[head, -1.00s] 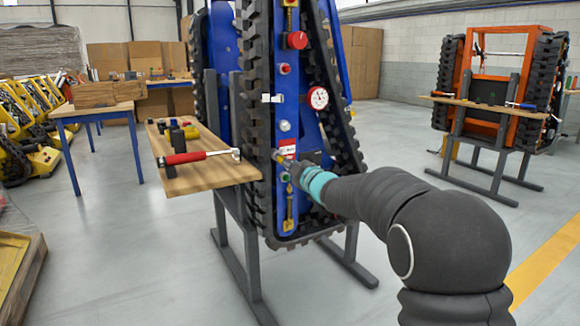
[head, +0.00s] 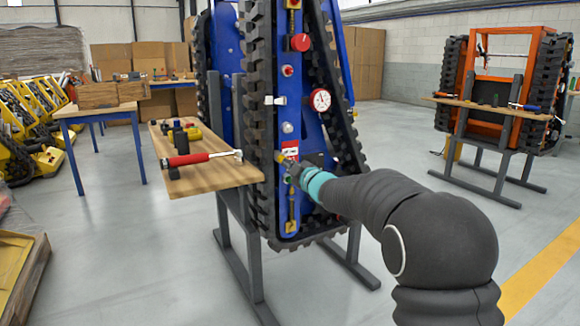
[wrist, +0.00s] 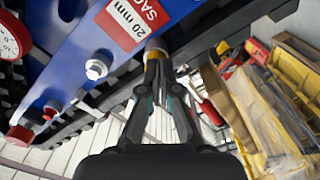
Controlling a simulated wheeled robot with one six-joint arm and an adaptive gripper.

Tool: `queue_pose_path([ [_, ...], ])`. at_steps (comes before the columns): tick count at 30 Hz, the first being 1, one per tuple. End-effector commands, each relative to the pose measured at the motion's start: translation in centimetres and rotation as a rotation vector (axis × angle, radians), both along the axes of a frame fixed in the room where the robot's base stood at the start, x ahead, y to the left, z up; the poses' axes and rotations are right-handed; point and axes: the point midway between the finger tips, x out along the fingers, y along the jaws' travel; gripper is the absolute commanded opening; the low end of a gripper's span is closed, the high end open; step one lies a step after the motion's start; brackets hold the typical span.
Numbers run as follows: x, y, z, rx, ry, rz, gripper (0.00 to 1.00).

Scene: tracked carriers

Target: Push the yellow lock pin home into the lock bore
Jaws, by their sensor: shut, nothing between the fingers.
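The blue tracked carrier (head: 313,130) stands upright on a grey stand. In the wrist view, the yellow lock pin (wrist: 155,45) shows as a short yellow-brass end just beyond my fingertips, below the red 20 mm label (wrist: 130,18). My gripper (wrist: 157,57) is shut and empty, its tips at or against the pin; contact is not clear. The lock bore is hidden behind the pin and fingers. In the head view, my gripper (head: 290,167) is at the carrier's front face, just below the red-and-white label (head: 290,148), and largely covers the pin.
A wooden shelf (head: 215,178) with a red-handled tool (head: 195,159) juts out left of the carrier. Red knobs, a pressure gauge (head: 321,100) and a grey-white knob (wrist: 96,69) stick out near my gripper. Black tracks flank the face.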

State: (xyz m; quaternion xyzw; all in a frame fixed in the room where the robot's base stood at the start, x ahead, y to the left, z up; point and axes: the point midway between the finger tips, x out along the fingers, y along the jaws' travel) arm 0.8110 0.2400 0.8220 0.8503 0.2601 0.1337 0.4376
Motion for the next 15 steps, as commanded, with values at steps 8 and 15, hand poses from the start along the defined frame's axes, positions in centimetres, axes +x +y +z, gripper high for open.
queue_pose_path([
  [8,0.2,0.1,0.1,0.001,-0.002,0.000,0.00],
  [15,-1.1,-0.8,0.0,0.000,-0.002,-0.001,0.00],
])
